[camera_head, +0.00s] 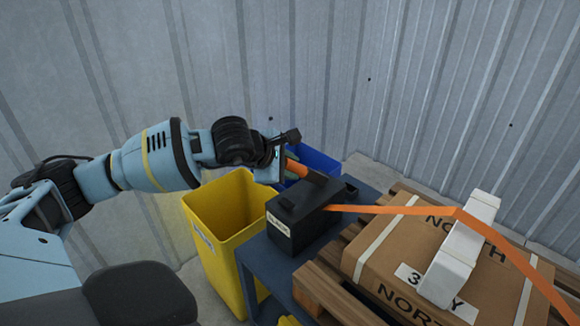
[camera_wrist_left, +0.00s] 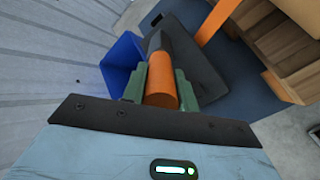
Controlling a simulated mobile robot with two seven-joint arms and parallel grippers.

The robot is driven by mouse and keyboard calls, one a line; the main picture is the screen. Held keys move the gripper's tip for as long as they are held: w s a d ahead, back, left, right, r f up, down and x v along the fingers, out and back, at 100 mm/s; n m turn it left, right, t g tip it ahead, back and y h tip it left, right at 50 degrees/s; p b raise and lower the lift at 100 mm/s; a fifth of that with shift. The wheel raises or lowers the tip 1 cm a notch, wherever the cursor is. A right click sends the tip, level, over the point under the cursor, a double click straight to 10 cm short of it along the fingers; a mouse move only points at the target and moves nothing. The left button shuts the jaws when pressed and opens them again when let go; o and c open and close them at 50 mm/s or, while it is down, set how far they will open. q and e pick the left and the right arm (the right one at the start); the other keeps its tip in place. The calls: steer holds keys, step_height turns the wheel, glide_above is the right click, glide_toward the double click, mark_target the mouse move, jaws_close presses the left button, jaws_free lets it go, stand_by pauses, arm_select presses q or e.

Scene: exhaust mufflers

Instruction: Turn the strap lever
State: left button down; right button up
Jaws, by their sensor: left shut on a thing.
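The strap lever has an orange grip (camera_head: 296,168) that sticks out from a black box-shaped tensioner (camera_head: 305,210) with a white label. An orange strap (camera_head: 400,210) runs from the tensioner to the right over a carton. My left gripper (camera_head: 280,163) is at the orange grip's outer end. In the left wrist view the green fingers (camera_wrist_left: 160,85) sit on both sides of the orange grip (camera_wrist_left: 161,90), shut on it. The lever's dark shaft (camera_wrist_left: 156,42) runs on beyond the fingers. My right gripper is not in view.
The tensioner stands on a dark blue table (camera_head: 262,262). A yellow bin (camera_head: 215,240) is left of it and a blue bin (camera_head: 318,160) behind. A brown carton (camera_head: 385,250) lies on a wooden pallet (camera_head: 318,285), with a white edge protector (camera_head: 450,262) under the strap. Corrugated walls close the back.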

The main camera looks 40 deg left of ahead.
arm_select(q)
steer(key=c, duration=1.1)
jaws_free()
steer(key=v, duration=0.7)
steer(key=shift+s+r, duration=0.25)
